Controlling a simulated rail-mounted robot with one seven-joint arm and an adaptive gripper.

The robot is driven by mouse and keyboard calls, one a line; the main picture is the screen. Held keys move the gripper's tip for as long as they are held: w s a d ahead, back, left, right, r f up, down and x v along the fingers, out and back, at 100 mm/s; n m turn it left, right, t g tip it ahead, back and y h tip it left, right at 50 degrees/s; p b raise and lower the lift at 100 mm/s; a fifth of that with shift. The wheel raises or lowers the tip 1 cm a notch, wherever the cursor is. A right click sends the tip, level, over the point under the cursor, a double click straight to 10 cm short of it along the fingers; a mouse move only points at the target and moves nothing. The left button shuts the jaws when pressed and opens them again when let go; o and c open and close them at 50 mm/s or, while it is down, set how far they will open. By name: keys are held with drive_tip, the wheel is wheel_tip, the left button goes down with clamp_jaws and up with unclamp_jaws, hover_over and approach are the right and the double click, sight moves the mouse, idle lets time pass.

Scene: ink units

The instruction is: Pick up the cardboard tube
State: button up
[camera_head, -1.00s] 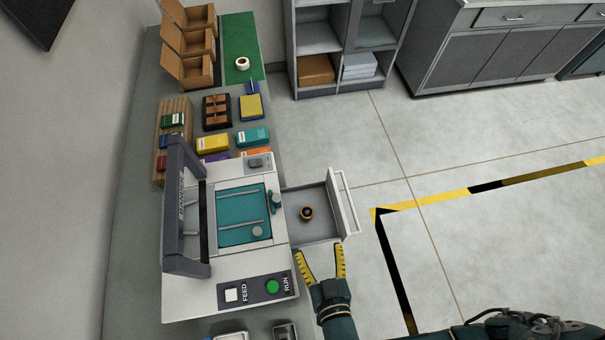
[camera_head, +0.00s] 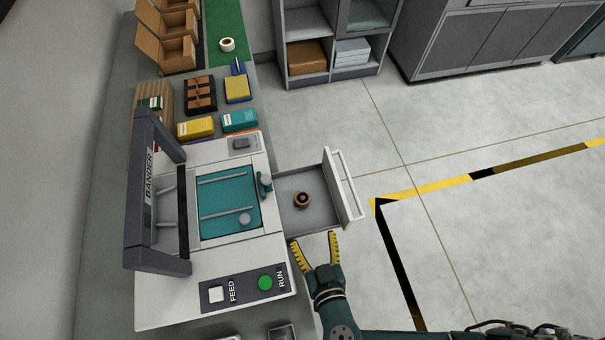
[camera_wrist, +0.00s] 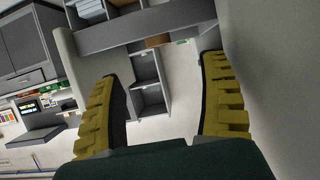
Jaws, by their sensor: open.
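A small brown ring-shaped thing, which looks like the cardboard tube (camera_head: 302,200) seen end-on from above, is in the open grey drawer (camera_head: 322,222) on the right side of the white machine. My gripper (camera_head: 314,238) is open and empty, with yellow fingers spread, at the drawer's near edge and apart from the tube. In the wrist view my gripper (camera_wrist: 160,68) shows nothing between its fingers. I cannot make out the tube in that view.
The bander machine (camera_head: 205,295) stands on the grey bench with its dark arch (camera_head: 150,190) raised. Yellow (camera_head: 195,129) and teal (camera_head: 240,120) packs and a white tape roll (camera_head: 227,44) lie behind it. The drawer front (camera_head: 343,187) bounds the drawer on the right. Open floor lies beyond.

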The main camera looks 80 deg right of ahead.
approach(303, 200)
drive_tip(key=w+d+f, duration=0.2)
drive_tip(key=d+f, duration=0.1)
drive_tip(key=shift+w+d+b, duration=0.15)
drive_tip(key=shift+d+b, duration=0.05)
drive_tip(key=shift+b, duration=0.2)
drive_tip(key=d, duration=0.1)
drive_tip(key=w+d, duration=0.1)
drive_tip(key=d, duration=0.2)
drive_tip(key=shift+w+d+f+p, duration=0.2)
drive_tip(key=shift+w+f+p, duration=0.1)
drive_tip(key=shift+f+p, duration=0.1)
drive_tip(key=shift+w+d+f, duration=0.15)
drive_tip(key=shift+d, duration=0.15)
drive_tip(key=c, duration=0.9)
